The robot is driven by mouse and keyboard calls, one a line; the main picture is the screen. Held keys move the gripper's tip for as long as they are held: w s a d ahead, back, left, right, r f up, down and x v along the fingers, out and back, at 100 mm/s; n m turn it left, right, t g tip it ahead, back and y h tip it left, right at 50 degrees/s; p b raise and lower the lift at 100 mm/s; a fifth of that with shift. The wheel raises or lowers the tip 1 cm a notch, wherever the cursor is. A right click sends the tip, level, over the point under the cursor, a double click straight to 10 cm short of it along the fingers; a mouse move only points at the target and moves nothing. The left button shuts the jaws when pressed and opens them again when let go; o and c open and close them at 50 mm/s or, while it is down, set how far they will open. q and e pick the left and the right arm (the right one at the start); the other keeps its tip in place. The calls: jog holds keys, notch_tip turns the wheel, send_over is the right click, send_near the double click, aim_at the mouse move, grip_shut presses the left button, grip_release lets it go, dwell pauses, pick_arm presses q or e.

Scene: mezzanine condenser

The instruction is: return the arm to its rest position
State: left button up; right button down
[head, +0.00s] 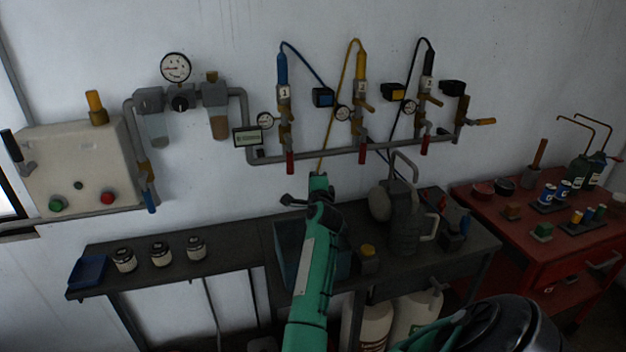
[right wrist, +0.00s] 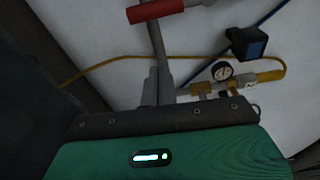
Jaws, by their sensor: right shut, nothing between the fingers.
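My right arm, green, rises from the bottom middle of the head view. Its dark gripper (head: 318,178) is shut and empty. In that picture it appears just below the grey wall pipe, in front of the wall and above the back of the dark bench. The right wrist view shows the green wrist housing along the bottom and a red handle (right wrist: 165,10) at the top. A gauge (right wrist: 222,71) and a yellow hose (right wrist: 100,66) lie beyond. Contact with any of these cannot be told. My left gripper is not in view.
The wall pipe (head: 330,155) carries red-handled valves and hoses. A control box (head: 75,165) is at left. The dark bench (head: 225,262) holds a blue tray (head: 88,271), jars and a grey jug-like vessel (head: 405,220). A red cart (head: 520,235) with bottles stands at right.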

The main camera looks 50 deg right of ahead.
jog(key=s+a+f+n+y, duration=0.2)
jog(key=a+n, duration=0.2)
jog(key=s+a+f+n+y, duration=0.1)
jog(key=a+f+n+y, duration=0.1)
jog(key=a+f+n, duration=0.1)
jog(key=s+a+f+n+g+y, duration=0.1)
jog(key=s+a+f+n+y, duration=0.1)
jog(key=a+n, duration=0.3)
jog(key=shift+s+a+f, duration=0.3)
jog(key=shift+s+a, duration=0.05)
jog(key=shift+a, duration=0.25)
jog(key=s+a+f+n+g+y, duration=0.25)
jog(key=s+a+f+n, duration=0.35)
jog(key=s+a, duration=0.3)
jog(key=s+a+f+n+g+y, duration=0.2)
jog(key=s+a+f+n+g, duration=0.3)
jog(key=s+a, duration=0.45)
jog(key=s+a+f+n+g, duration=0.25)
jog(key=s+a+n, duration=0.4)
jog(key=s, duration=0.65)
notch_tip(320, 180, down, 30)
jog(key=a+m, duration=0.1)
jog(key=s+d+f+g, duration=0.2)
jog(key=s+d+f, duration=0.1)
jog(key=s+f, duration=1.6)
jog(key=shift+s+f, duration=0.35)
jog(key=shift+f, duration=0.4)
